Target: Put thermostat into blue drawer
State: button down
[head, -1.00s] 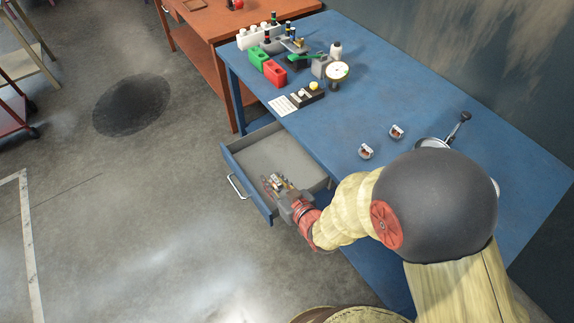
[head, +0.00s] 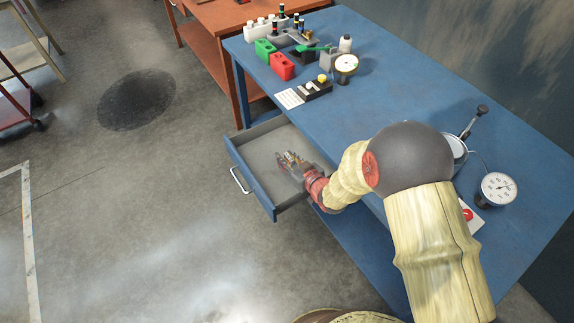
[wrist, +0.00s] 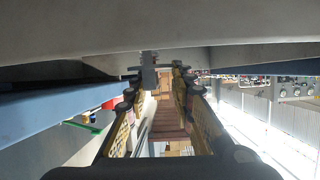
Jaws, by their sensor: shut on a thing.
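The blue drawer (head: 248,178) is pulled out from the blue workbench, with a grey inside and a silver handle on its front. My gripper (head: 290,160) is over the open drawer, tilted to the left. It is shut on the thermostat, a small brass and grey piece (head: 291,156) at the fingertips. In the wrist view, my gripper's two fingers (wrist: 153,85) reach forward with a dark grey part (wrist: 149,74) of the thermostat between their tips. Whether the thermostat touches the drawer bottom cannot be told.
The blue workbench (head: 400,85) carries green (head: 264,47) and red (head: 283,66) blocks, bottles, and a small gauge (head: 346,65) at the back. A larger dial gauge (head: 498,189) lies at the right. An orange bench (head: 215,45) stands behind. The floor left of the drawer is clear.

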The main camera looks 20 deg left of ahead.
jog(key=shift+w+f+b, duration=0.15)
jog(key=shift+f+b, duration=0.35)
jog(key=shift+f, duration=0.45)
jog(key=shift+w+f+b, duration=0.1)
jog(key=shift+f+b, duration=0.4)
jog(key=shift+f, duration=0.4)
jog(key=shift+f, duration=0.2)
jog(key=c, duration=1.6)
grip_release()
jog(key=shift+c, duration=0.2)
jog(key=shift+o, duration=0.5)
jog(key=shift+r, duration=0.2)
jog(key=shift+s+d+r, duration=0.15)
jog(key=shift+d, duration=0.1)
jog(key=p+v, duration=0.3)
jog(key=v, duration=0.8)
jog(key=shift+s+d+r+p, duration=0.1)
jog(key=shift+s+p, duration=0.05)
jog(key=shift+p, duration=0.2)
jog(key=shift+r, duration=0.1)
